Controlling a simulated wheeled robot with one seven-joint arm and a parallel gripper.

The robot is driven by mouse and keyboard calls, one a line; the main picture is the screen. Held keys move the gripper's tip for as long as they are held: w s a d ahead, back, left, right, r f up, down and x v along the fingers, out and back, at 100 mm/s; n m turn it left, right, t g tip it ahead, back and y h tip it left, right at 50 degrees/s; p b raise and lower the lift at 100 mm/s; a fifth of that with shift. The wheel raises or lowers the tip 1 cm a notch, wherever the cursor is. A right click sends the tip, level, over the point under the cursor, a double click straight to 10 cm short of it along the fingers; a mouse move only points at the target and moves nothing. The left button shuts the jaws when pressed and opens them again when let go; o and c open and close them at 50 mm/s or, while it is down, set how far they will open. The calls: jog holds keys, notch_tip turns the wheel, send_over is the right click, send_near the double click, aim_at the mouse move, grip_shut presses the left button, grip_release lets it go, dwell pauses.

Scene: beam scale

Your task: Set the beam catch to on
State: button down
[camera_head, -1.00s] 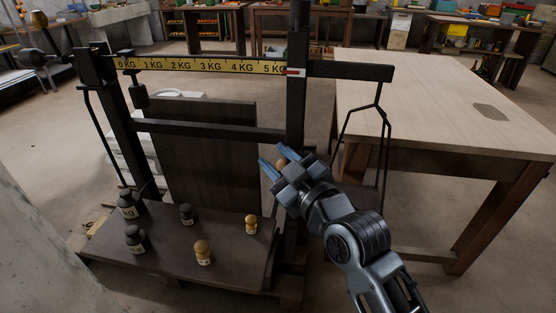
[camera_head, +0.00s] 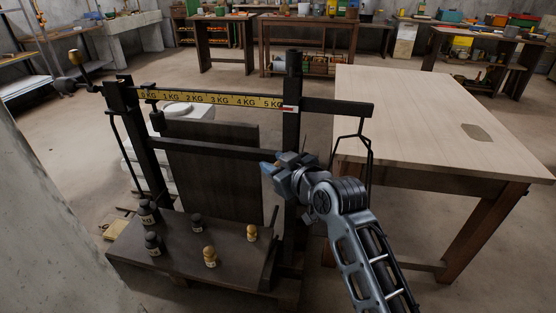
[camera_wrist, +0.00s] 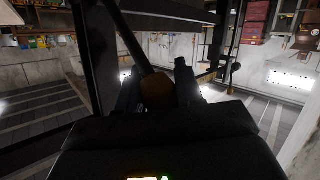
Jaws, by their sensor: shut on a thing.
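The beam scale stands in the head view, with a yellow graduated beam (camera_head: 210,99) level between two dark posts. My gripper (camera_head: 268,168) is in front of the right post (camera_head: 291,120), below the beam. In the wrist view my gripper (camera_wrist: 157,85) has its two dark fingers on either side of a brown knob (camera_wrist: 157,91), shut on it. A dark rod (camera_wrist: 133,42) runs up and left from this knob, which looks like the handle of the beam catch. In the head view the knob is hidden behind my gripper, so the catch's setting cannot be told.
Several dark and brass weights (camera_head: 210,256) stand on the scale's platform (camera_head: 185,262). A pale wooden table (camera_head: 430,120) is close on the right, beside the hanger (camera_head: 368,150). A concrete pillar (camera_head: 45,220) is at the left. Open floor lies behind the scale.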

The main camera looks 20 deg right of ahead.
jog(key=w+g+p, duration=0.1)
jog(key=p, duration=0.1)
jog(key=w+d+r+m+g+y+p, duration=0.1)
jog(key=p, duration=0.1)
jog(key=w+d+r+m+g+p, duration=0.1)
jog(key=p, duration=0.1)
jog(key=shift+w+d+r+p, duration=0.1)
jog(key=shift+w+d+p, duration=0.1)
jog(key=shift+p, duration=0.1)
jog(key=shift+g, duration=0.3)
jog(key=c, duration=0.8)
grip_release()
